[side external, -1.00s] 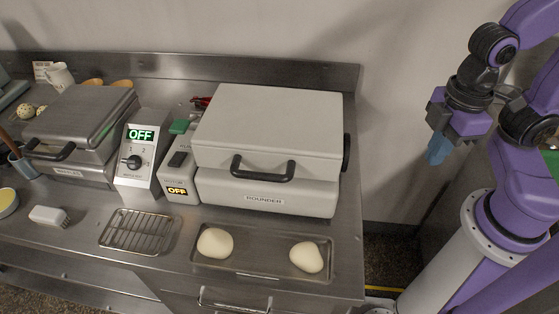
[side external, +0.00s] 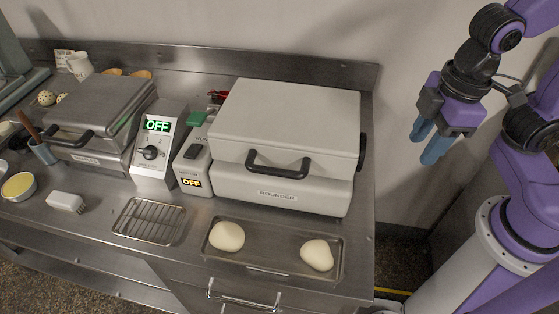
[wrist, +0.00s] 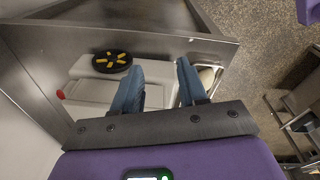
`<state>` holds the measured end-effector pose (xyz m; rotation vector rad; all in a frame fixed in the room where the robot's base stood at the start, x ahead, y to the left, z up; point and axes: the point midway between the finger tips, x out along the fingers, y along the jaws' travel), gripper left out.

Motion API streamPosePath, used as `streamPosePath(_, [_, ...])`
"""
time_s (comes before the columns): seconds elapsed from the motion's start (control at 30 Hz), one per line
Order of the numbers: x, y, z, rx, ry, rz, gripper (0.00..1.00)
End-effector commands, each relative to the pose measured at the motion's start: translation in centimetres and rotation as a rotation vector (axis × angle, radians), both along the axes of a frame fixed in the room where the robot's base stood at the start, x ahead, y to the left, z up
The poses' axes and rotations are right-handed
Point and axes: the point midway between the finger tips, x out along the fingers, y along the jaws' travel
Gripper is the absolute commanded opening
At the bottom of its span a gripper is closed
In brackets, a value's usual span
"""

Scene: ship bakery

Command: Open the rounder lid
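The rounder (side external: 282,192) is a pale grey box on the steel counter with a large flat lid (side external: 290,115). The lid is shut. Its black bar handle (side external: 278,170) is on the front. My gripper (side external: 424,147) hangs in the air to the right of the rounder, beyond the counter's right end, apart from the handle. Its two blue fingers are spread and empty. In the wrist view, my gripper (wrist: 160,90) also has a gap between the fingers. There the rounder (wrist: 90,90) shows partly behind them, with a black, yellow-marked round knob (wrist: 112,61) on its side.
A steel tray (side external: 270,262) with two dough pieces sits in front of the rounder. A wire rack (side external: 150,221), a control box reading OFF (side external: 160,150), a switch box (side external: 193,165) and a grey lidded machine (side external: 100,125) stand to the left. The wall is close behind.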

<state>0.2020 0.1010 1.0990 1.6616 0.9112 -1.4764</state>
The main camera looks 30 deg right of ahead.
Motion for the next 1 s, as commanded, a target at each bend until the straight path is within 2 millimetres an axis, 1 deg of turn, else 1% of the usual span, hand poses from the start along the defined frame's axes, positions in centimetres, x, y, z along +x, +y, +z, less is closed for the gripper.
streamPosePath(0.03, [0.9,1.7,0.9,0.009,-0.024,-0.005,0.42])
streamPosePath(0.2, [3.4,6.6,3.7,0.040,-0.099,-0.055,0.42])
streamPosePath(0.3, [4.4,9.5,5.4,0.064,-0.144,-0.085,0.42])
streamPosePath(0.5, [5.4,15.0,8.8,0.122,-0.225,-0.156,0.42])
streamPosePath(0.6, [5.6,16.9,10.2,0.146,-0.253,-0.185,0.42])
streamPosePath(0.7, [5.6,18.1,11.0,0.164,-0.271,-0.207,0.42])
streamPosePath(0.8, [5.7,18.7,11.4,0.173,-0.281,-0.219,0.42])
streamPosePath(0.9, [5.8,18.9,11.2,0.173,-0.284,-0.223,0.42])
streamPosePath(1.0, [6.2,19.0,10.2,0.170,-0.283,-0.223,0.42])
